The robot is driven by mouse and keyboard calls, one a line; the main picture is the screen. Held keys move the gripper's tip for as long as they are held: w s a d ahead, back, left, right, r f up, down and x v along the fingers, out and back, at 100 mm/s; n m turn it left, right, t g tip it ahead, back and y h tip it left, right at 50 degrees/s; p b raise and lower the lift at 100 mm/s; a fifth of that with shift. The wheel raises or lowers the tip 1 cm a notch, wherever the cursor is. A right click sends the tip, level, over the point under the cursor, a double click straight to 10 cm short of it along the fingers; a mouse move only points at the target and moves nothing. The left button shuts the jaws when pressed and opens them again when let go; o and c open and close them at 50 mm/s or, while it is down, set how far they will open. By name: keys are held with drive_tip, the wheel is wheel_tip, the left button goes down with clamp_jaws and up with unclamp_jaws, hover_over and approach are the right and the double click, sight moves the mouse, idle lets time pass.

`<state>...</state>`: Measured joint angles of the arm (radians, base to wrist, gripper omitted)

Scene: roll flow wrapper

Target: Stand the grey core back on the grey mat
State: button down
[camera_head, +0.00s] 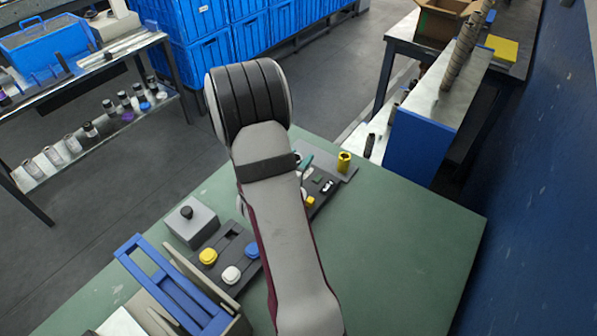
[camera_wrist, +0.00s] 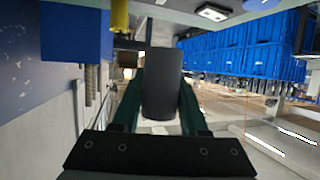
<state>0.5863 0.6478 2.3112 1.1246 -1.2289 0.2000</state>
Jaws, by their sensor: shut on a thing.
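My gripper (camera_wrist: 160,95) has its two dark green fingers closed on the sides of the dark grey core (camera_wrist: 161,75) in the wrist view. The core looks like a plain cylinder, its long side running up the picture between the fingers. In the head view my arm hides the core and most of the gripper; only a bit of green finger shows beside the arm, near the mat. The grey mat (camera_head: 345,176) lies on the green table to the right of my arm, partly hidden by it. A yellow core (camera_head: 344,161) stands upright on the mat.
A dark tray (camera_head: 322,186) with small parts lies beside the mat. A grey box with a black knob (camera_head: 191,222), a button panel (camera_head: 229,256) and a blue frame (camera_head: 165,283) stand left of my arm. The green table (camera_head: 420,235) is clear on the right.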

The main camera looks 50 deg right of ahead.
drive_tip(key=w+a+r+n+t+y, duration=0.35)
drive_tip(key=w+a+r, duration=0.3)
drive_tip(key=a, duration=0.25)
drive_tip(key=w+a+r+n+t+y, duration=0.2)
drive_tip(key=w+a+r+n+t, duration=0.25)
drive_tip(key=w+a+r, duration=0.35)
drive_tip(key=s+a+r+n+t+y, duration=0.1)
drive_tip(key=a+r+n+y, duration=0.2)
drive_tip(key=a, duration=0.6)
drive_tip(key=s+a+r+n+t+y, duration=0.1)
drive_tip(key=a+n+y, duration=0.35)
drive_tip(key=a, duration=0.55)
drive_tip(key=d+f+m+g+h, duration=0.2)
drive_tip(key=d+f+m+h, duration=0.2)
drive_tip(key=d, duration=0.7)
drive_tip(key=d+f+m+g+h, duration=0.1)
drive_tip(key=d+f+m+h, duration=0.3)
drive_tip(key=d, duration=0.6)
drive_tip(key=s+d+f+m+g+h, duration=0.2)
drive_tip(key=s+d+f+m+g, duration=0.1)
drive_tip(key=s+d, duration=0.3)
drive_tip(key=s+d+f+m+g+h, duration=0.3)
drive_tip(key=s+d+f+m+g, duration=0.1)
drive_tip(key=d, duration=0.5)
drive_tip(key=s+f, duration=0.1)
drive_tip(key=s, duration=0.1)
drive_tip(key=shift+s+f, duration=0.25)
drive_tip(key=shift+s, duration=0.05)
